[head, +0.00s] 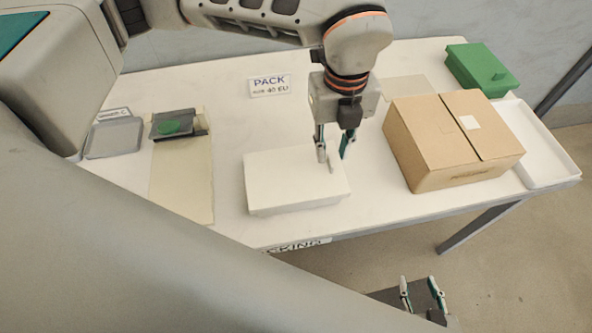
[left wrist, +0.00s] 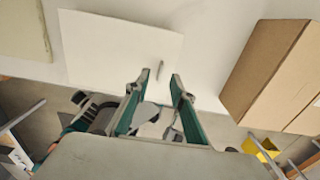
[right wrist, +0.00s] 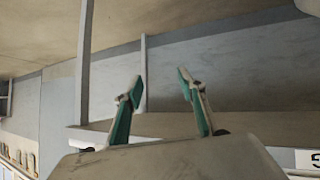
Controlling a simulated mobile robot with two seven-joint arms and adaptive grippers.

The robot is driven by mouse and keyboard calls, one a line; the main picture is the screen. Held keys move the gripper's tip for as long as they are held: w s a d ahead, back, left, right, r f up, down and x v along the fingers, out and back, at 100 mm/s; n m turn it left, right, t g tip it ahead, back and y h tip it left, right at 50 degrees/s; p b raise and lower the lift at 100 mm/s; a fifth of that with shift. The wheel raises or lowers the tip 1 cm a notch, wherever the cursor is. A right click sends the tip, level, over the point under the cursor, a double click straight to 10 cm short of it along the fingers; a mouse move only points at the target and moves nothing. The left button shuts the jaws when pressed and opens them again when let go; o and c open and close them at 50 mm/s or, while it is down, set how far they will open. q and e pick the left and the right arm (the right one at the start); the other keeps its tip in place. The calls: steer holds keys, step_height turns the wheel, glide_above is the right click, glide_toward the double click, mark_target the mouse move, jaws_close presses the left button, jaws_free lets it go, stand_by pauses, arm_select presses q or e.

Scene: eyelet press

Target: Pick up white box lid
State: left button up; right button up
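The white box lid (head: 290,182) sits on a low white box near the table's front edge. A small grey upright handle (head: 331,164) stands near its right end. The lid also shows in the left wrist view (left wrist: 110,50), with the handle (left wrist: 161,68) between the fingers. My left gripper (head: 333,156) is open and points down at the lid's right end, one finger on each side of the handle. I cannot tell if it touches it. My right gripper (head: 419,284) is open and empty, low in front of the table; its fingers also show in the right wrist view (right wrist: 158,88).
A closed cardboard box (head: 430,140) stands to the right, beside a white tray (head: 552,160). A green box (head: 482,68) is at the back right. A beige mat (head: 182,185), a dark fixture with a green part (head: 180,124) and a grey tray (head: 113,140) lie left.

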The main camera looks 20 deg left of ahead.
mark_target(331, 160)
arm_select(q)
step_height(331, 160, down, 3)
steer(key=shift+f, duration=0.1)
jaws_close()
